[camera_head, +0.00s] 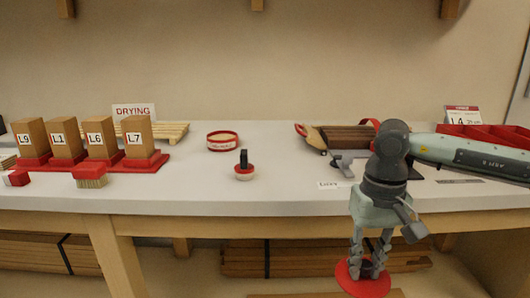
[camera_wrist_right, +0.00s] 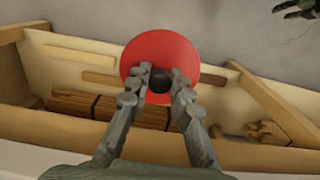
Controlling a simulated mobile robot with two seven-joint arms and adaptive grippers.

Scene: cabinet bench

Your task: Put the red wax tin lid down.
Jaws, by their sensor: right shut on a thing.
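The red wax tin lid (camera_head: 362,284) is a flat red disc with a dark knob. My right gripper (camera_head: 368,262) is shut on its knob and holds it in front of the bench, below the bench top's front edge. In the right wrist view the lid (camera_wrist_right: 160,52) shows beyond the fingertips (camera_wrist_right: 160,88), with the dark knob between them. The open wax tin (camera_head: 222,141), red with pale wax inside, stands on the bench top near the middle. My left gripper is not in view.
Labelled wooden blocks on red bases (camera_head: 98,142) and a brush (camera_head: 90,176) are at left. Bench top (camera_head: 280,190) is clear around the middle front.

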